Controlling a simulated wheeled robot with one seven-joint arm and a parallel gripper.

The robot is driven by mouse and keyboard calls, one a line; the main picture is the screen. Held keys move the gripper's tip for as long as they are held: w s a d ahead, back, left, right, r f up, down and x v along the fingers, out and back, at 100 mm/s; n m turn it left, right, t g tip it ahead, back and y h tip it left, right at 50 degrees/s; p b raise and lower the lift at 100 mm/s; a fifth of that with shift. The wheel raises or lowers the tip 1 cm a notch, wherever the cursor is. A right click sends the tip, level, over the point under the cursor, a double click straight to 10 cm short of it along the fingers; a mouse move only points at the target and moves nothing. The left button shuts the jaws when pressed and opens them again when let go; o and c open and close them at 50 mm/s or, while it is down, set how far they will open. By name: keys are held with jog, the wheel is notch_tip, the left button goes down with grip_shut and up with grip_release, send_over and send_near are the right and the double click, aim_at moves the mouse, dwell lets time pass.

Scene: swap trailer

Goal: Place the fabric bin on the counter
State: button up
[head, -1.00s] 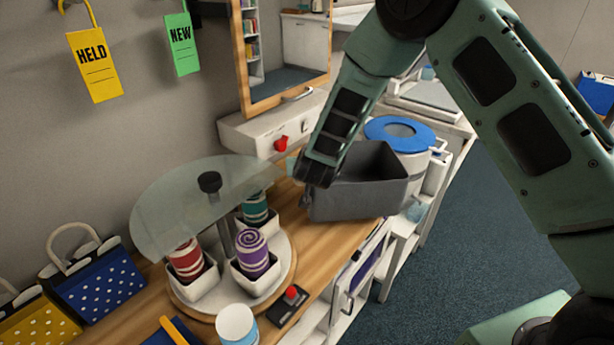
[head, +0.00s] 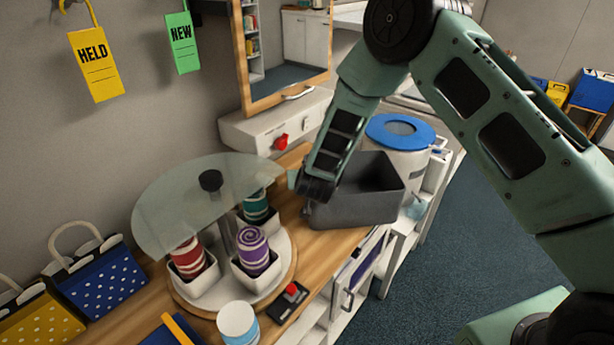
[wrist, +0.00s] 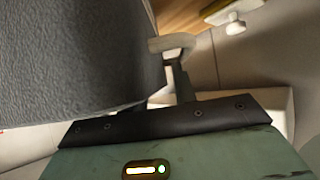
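The fabric bin (head: 362,208) is dark grey, open-topped and looks empty. It is roughly upright over the far right part of the wooden counter (head: 318,252), near its front edge. I cannot tell whether its base touches the wood. My gripper (head: 314,192) is at the bin's left end and looks shut on it, though its fingertips are mostly hidden in the head view. In the wrist view, the bin's grey fabric side (wrist: 75,55) fills the left, beside a dark finger (wrist: 181,85) and a pale loop.
A turntable (head: 284,275) with rolled cloths in white cups and a glass cover stands left of the bin. A red-button box (head: 288,301) and a jar (head: 238,322) are in front. A blue-lidded drum (head: 400,134) is behind the bin. A mirror (head: 285,55) is at the back.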

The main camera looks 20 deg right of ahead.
jog(key=shift+r, duration=0.15)
jog(key=b+v, duration=0.2)
jog(key=v, duration=0.9)
jog(key=shift+s+r+b, duration=0.1)
jog(key=shift+s+b, duration=0.1)
jog(key=shift+b, duration=0.1)
jog(key=s+a+r+n+g+y, duration=0.3)
jog(key=s+a, duration=0.2)
jog(key=s, duration=0.3)
jog(key=s+a+r+n+g+y, duration=0.3)
jog(key=s+a+r, duration=0.15)
jog(key=s, duration=0.45)
jog(key=s+d+r+n+g+h, duration=0.1)
jog(key=s+d+g, duration=0.1)
jog(key=s, duration=0.6)
jog(key=s+d+r+n+g+h, duration=0.1)
jog(key=s+d+n+g+h, duration=0.1)
jog(key=s+d, duration=0.3)
jog(key=s+g, duration=0.1)
jog(key=s, duration=0.2)
jog(key=shift+s+r+n+h, duration=0.15)
jog(key=shift+r+n+h, duration=0.1)
jog(key=shift+n+h, duration=0.05)
